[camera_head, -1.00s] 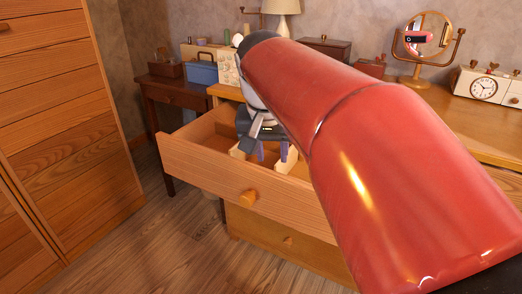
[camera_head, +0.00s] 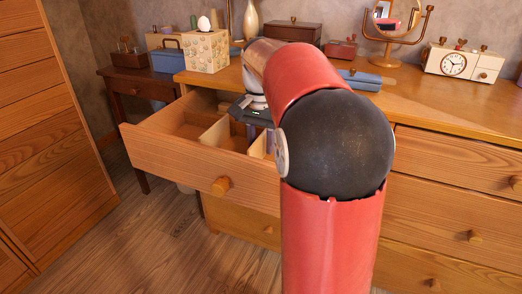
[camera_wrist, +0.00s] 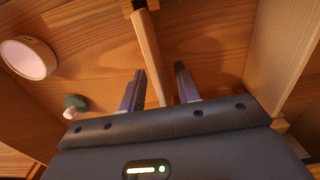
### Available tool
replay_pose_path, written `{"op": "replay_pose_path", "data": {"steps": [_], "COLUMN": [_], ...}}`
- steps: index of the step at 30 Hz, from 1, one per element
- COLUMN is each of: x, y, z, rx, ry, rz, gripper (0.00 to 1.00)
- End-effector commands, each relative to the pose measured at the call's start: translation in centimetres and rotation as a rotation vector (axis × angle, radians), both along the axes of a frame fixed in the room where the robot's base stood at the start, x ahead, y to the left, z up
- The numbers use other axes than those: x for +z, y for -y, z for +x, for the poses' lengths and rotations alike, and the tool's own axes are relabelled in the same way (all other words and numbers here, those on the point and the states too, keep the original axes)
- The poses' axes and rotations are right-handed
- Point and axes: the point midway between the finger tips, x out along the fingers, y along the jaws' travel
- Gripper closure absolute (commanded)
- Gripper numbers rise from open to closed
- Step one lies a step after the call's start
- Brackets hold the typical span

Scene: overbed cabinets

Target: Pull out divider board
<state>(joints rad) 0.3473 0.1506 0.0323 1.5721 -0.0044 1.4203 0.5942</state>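The drawer (camera_head: 195,165) stands pulled out, with thin upright wooden divider boards inside. One board (camera_head: 216,133) shows in the head view, left of my gripper. My gripper (camera_wrist: 160,88) is open, with one finger on each side of that board. The left finger is close to it and a gap shows on the right. Whether either finger touches it I cannot tell. In the head view my gripper (camera_head: 251,129) is over the drawer, its right side hidden by my arm.
A round white object (camera_wrist: 28,58) and a small green-topped item (camera_wrist: 75,104) show in the wrist view. Another wooden wall or board (camera_wrist: 284,58) stands at right. The dresser top (camera_head: 420,98) holds a mirror (camera_head: 390,22), clock (camera_head: 454,65) and boxes. A tall cabinet (camera_head: 50,150) stands left.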

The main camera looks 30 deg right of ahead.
Motion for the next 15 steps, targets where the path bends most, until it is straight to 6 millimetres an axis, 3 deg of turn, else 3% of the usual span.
{"op": "replay_pose_path", "data": {"steps": [4, 12, 15], "x": [-1.8, -2.0, -2.0], "y": [0.0, 0.0, 0.0], "z": [0.0, 0.0, 0.0], "rx": [0.000, 0.000, 0.000], "ry": [0.000, 0.001, 0.001], "rz": [0.000, -0.001, -0.001], "gripper": [0.67, 0.67, 0.80]}}
